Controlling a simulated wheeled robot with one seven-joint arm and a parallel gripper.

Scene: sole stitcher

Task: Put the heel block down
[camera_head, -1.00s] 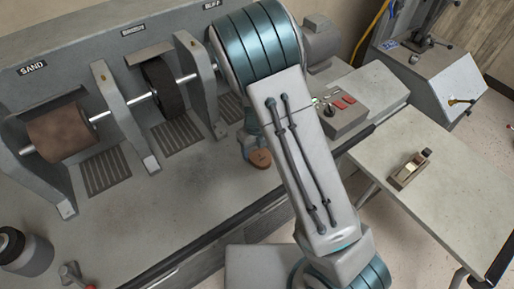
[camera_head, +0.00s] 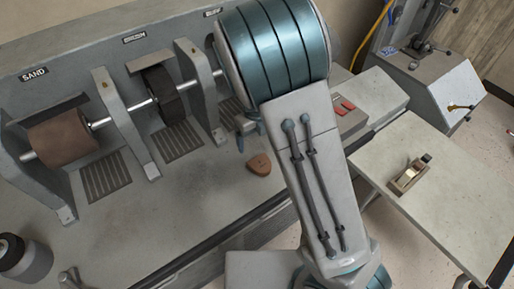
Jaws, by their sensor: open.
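The heel block (camera_head: 259,164) is a small brown, rounded piece. It lies on the grey bench top of the finishing machine, to the right of the wheels and near the front edge. My gripper (camera_head: 246,136) is just behind and above it in the picture, apart from the block. It is open and empty. My arm's large teal joint and grey link hide the area to the right of the block and part of the gripper.
The sanding drum (camera_head: 61,137) and the dark brush wheel (camera_head: 163,95) sit on a shaft between grey uprights. A side table (camera_head: 440,190) at the right holds a small plane-like tool (camera_head: 410,175). A dark jar (camera_head: 22,256) stands at lower left. Bench room left of the block is clear.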

